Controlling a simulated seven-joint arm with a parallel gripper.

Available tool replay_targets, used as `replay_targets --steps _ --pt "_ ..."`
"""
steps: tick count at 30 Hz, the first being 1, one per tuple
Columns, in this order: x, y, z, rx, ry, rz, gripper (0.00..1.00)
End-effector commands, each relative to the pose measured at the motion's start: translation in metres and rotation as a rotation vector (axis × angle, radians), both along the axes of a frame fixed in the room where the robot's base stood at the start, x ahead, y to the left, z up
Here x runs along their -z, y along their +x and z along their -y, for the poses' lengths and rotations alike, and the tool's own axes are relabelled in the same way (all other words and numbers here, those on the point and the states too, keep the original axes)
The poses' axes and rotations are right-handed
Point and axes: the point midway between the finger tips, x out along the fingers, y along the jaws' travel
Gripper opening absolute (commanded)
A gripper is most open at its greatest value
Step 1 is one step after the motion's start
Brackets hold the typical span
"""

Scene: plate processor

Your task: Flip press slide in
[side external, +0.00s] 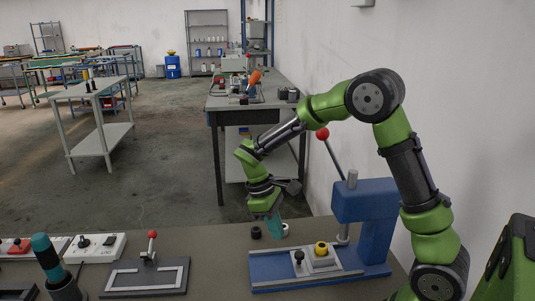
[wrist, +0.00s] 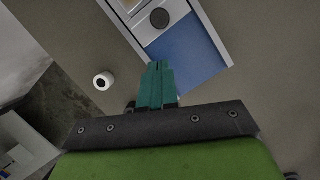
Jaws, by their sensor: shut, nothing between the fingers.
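The blue press (side external: 365,203) stands at the right of the bench, with a lever ending in a red ball (side external: 322,133). On its blue base lies a light grey slide plate (side external: 318,262), to the left of the press column. The plate carries a black knob (side external: 299,257) and a yellow round piece (side external: 321,248). In the wrist view the blue base (wrist: 190,52) and a grey plate with a dark round part (wrist: 160,18) show ahead of the fingers. My gripper (side external: 275,213) is shut and empty, pointing down behind the base's left part; its teal fingertips (wrist: 158,68) are together.
A small white cylinder (wrist: 104,81) and a black one (side external: 255,232) stand behind the base. To the left are a dark fixture with a red-tipped lever (side external: 152,235), a teal-handled tool (side external: 45,250) and white switch boxes (side external: 95,248). A wall is at the right.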

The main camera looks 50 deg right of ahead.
Motion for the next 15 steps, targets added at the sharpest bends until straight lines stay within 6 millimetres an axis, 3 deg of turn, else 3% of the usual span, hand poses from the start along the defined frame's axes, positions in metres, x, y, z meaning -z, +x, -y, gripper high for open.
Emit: replay_targets --steps 6,12,15 --pt "-0.045 0.014 -0.005 0.001 0.0 0.003 0.0" --pt "-0.065 0.02 -0.008 -0.007 0.0 0.0 0.0" --pt "-0.069 0.021 -0.029 -0.149 0.001 0.001 0.0"
